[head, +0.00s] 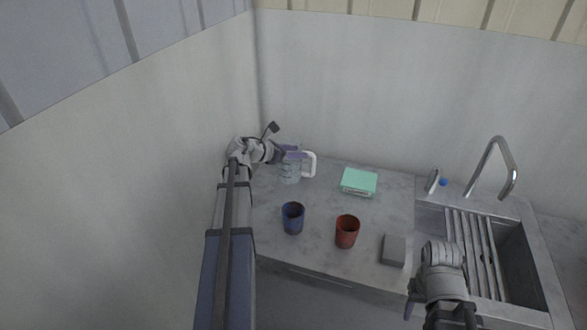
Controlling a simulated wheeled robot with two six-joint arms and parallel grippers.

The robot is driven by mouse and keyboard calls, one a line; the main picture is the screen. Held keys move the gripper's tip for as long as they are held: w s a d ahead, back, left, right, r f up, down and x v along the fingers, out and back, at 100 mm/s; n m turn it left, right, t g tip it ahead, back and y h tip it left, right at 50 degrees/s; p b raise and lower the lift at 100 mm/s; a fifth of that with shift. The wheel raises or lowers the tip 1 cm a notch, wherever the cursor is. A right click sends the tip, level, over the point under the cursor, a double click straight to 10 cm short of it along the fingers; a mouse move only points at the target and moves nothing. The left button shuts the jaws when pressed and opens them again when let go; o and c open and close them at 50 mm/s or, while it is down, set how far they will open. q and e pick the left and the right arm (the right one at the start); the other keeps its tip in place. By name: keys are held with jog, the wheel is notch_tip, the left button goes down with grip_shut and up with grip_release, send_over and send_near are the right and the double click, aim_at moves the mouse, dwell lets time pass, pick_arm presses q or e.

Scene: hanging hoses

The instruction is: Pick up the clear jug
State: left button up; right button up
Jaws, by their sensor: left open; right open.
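The clear jug (290,172) stands upright at the back left of the grey counter, near the corner of the walls. It has a white handle (310,164) on its right side and a purple part at its top. My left gripper (281,142) is open at the jug's upper left, close to its rim. It partly hides the jug, and I cannot tell whether they touch. My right gripper (409,304) is open and low at the right, in front of the counter, well away from the jug.
A blue cup (293,218), a red cup (347,232) and a grey block (393,250) stand along the counter's front. A mint-green box (359,181) lies right of the jug. A sink (505,260) with slats and a tall faucet (507,165) is at the right. The counter's middle is clear.

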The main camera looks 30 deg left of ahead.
pick_arm(q)
jog(key=shift+c, duration=0.3)
grip_shut()
dwell(1.1)
